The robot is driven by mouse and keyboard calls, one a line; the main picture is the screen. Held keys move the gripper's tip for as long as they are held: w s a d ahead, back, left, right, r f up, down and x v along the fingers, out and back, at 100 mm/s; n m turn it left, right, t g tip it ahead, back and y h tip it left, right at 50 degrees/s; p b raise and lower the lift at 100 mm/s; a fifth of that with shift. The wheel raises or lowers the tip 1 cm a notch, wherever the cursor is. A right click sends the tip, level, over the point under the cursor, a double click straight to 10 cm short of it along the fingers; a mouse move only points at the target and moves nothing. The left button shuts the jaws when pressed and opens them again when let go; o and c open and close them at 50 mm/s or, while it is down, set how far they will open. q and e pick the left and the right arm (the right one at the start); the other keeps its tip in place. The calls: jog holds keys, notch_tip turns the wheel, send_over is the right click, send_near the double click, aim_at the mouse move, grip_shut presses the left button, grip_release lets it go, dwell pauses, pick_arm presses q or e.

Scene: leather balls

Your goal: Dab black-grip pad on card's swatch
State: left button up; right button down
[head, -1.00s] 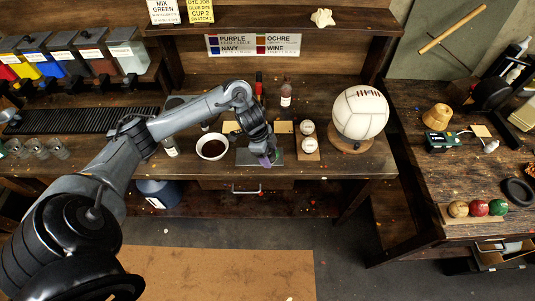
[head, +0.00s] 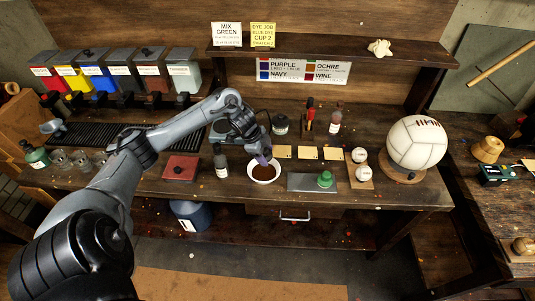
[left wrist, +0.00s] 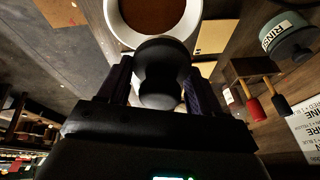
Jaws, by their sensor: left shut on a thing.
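My left gripper (head: 263,158) is shut on the black-grip pad, whose round black knob (left wrist: 161,72) shows between the fingers in the left wrist view. It holds the pad at the white bowl (head: 252,177) of dark brown liquid, which is at the top of the left wrist view (left wrist: 194,18). The pad's underside is hidden, and I cannot tell whether it touches the liquid. Several cream cards (head: 308,153) lie behind the bowl and tray; their swatches are too small to read. A green-grip pad (head: 324,179) stands on the grey tray (head: 298,182). My right gripper is not in view.
A dark bottle (head: 220,162) stands close left of the bowl. A jar labelled RINSE (left wrist: 287,36) and red and black handled tools (left wrist: 255,108) are behind. Two white balls (head: 361,165) on a wooden board and a large white ball (head: 417,143) are to the right.

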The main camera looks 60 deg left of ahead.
pick_arm(q)
jog(key=shift+s+a+f, duration=0.15)
jog(key=shift+f, duration=0.2)
jog(key=shift+f+b, duration=0.2)
jog(key=shift+b, duration=0.3)
notch_tip(320, 180, down, 4)
jog(key=b, duration=0.4)
jog(key=shift+f+b, duration=1)
jog(key=shift+f, duration=1.2)
notch_tip(320, 180, up, 7)
jog(key=p, duration=0.7)
jog(key=shift+f+p, duration=0.2)
jog(key=shift+p, duration=0.1)
